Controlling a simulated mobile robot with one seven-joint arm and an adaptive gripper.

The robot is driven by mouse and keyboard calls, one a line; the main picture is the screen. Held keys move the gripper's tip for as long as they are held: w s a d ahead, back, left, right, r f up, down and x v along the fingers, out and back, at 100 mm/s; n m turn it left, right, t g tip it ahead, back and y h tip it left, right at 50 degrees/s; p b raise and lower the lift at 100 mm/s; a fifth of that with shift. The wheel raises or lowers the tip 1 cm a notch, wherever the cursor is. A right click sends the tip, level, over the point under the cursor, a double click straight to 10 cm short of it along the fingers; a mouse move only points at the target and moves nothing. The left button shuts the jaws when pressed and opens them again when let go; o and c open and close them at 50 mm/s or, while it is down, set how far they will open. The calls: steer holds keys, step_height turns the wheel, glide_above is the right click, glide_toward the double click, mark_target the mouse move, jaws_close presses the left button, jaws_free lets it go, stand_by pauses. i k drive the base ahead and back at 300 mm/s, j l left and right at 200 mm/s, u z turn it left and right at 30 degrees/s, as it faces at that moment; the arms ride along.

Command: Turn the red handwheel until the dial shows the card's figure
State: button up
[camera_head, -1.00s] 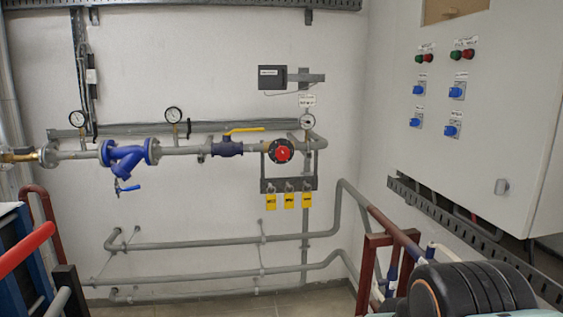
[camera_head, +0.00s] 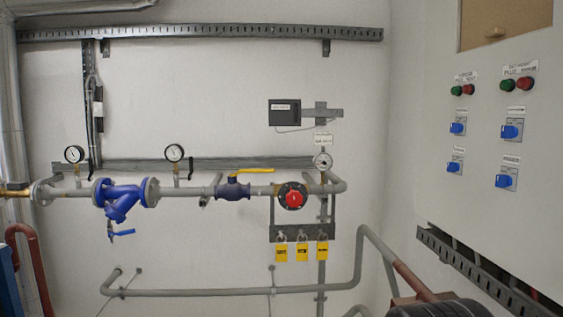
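The red handwheel (camera_head: 293,199) sits on the grey pipe at the middle of the view, with a dark ring around its red centre. A round dial (camera_head: 322,161) stands on a short stem just above and right of it, its figures too small to read. A small white card (camera_head: 323,139) with dark print hangs right above that dial; its figure is not readable. My gripper is not in view.
Left on the pipe are a yellow-lever valve (camera_head: 233,187), a blue strainer (camera_head: 124,197) and two gauges (camera_head: 74,154) (camera_head: 174,153). Yellow tags (camera_head: 302,252) hang below the handwheel. A white cabinet (camera_head: 490,150) with knobs juts out at right. Low pipes (camera_head: 240,292) cross the wall.

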mark_target(294, 198)
steer(key=i+z, duration=0.15)
steer(key=i, duration=0.3)
steer(key=i+j+z, duration=0.1)
steer(key=i, duration=0.3)
steer(key=i+j+z, duration=0.15)
steer(key=i, duration=0.3)
steer(key=i+j+z, duration=0.1)
steer(key=i+j, duration=0.15)
steer(key=i, duration=0.15)
